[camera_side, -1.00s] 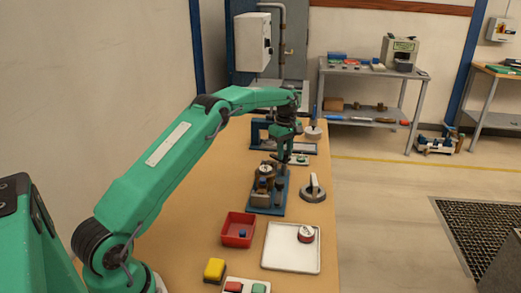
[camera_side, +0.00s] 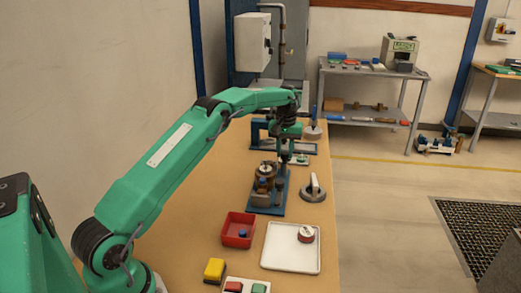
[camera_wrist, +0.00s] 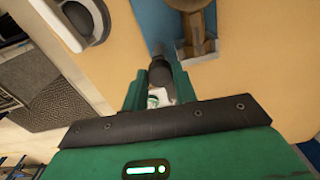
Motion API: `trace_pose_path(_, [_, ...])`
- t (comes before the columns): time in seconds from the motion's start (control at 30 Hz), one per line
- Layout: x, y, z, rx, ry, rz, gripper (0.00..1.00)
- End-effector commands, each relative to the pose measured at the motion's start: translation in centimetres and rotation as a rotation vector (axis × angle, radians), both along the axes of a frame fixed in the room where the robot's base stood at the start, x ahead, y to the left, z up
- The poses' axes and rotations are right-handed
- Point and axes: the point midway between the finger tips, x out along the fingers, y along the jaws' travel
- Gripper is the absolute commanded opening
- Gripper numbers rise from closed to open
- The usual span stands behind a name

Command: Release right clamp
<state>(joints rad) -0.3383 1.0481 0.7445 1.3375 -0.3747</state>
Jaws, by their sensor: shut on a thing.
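The blue fixture (camera_side: 268,205) stands on the bench, with a round brass-and-dark meter (camera_side: 264,173) held on it. My gripper (camera_side: 285,158) is at the far right part of this fixture. In the wrist view my gripper (camera_wrist: 160,88) is shut on a dark round-ended knob (camera_wrist: 160,72), which looks like the right clamp's handle.
A grey round-based object with an upright handle (camera_side: 313,188) stands right of the fixture, near the bench edge. A red bin (camera_side: 238,230), a white tray (camera_side: 291,262) with a small round gauge and a yellow block (camera_side: 214,270) lie nearer. Bare bench lies left of the fixture.

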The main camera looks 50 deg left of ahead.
Motion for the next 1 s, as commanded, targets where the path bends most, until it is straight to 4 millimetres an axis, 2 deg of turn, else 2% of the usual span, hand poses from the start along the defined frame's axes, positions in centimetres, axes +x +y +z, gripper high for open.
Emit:
trace_pose_path(0.3, [-0.09, 0.32, 0.02, 0.000, 0.003, -0.091, 0.05])
trace_pose_path(0.7, [-0.12, 0.38, 0.01, 0.000, 0.003, -0.096, 0.05])
trace_pose_path(0.73, [-0.12, 0.38, 0.01, 0.000, 0.003, -0.096, 0.34])
trace_pose_path(0.8, [-0.12, 0.35, 0.00, 0.000, 0.003, -0.096, 0.47])
trace_pose_path(1.0, [-0.06, 0.20, 0.00, 0.000, 0.003, -0.098, 0.50])
